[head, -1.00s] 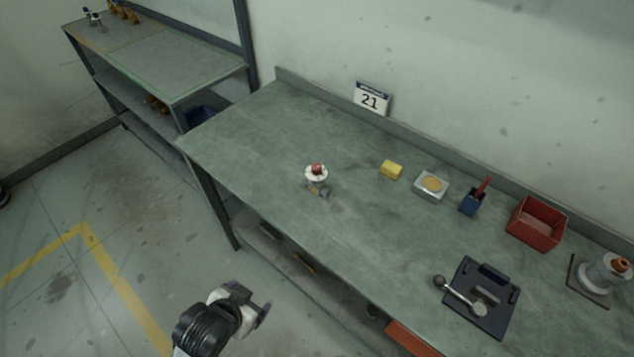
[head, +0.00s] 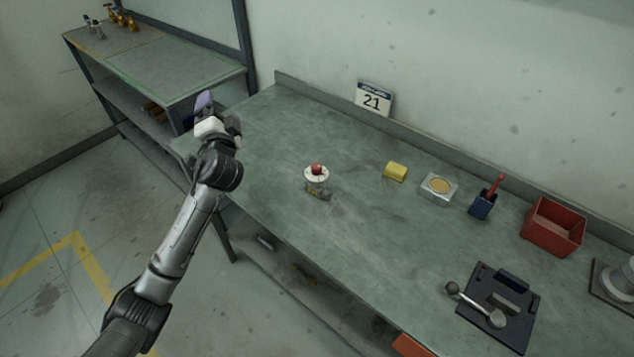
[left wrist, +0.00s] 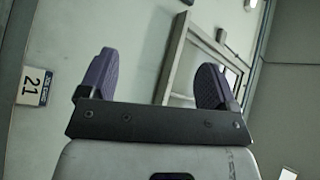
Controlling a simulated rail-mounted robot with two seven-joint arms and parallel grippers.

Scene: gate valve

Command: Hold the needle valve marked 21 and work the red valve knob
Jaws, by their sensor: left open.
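The needle valve (head: 318,190) stands on the bench, with a red knob (head: 317,168) above a white round disc and a brass-coloured body below. A sign marked 21 (head: 373,98) leans at the back of the bench; it also shows in the left wrist view (left wrist: 34,86). My left gripper (head: 207,106) is raised over the bench's left end, left of the valve and well apart from it. In the left wrist view its two purple fingers (left wrist: 158,84) are spread with nothing between them. My right gripper is not in view.
On the bench (head: 270,140) a yellow block (head: 395,172), a silver box (head: 438,188), a blue holder (head: 482,205), a red bin (head: 552,227) and a dark tray (head: 515,330) stand right of the valve. A shelf unit (head: 180,65) is behind left. Bench around the valve is clear.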

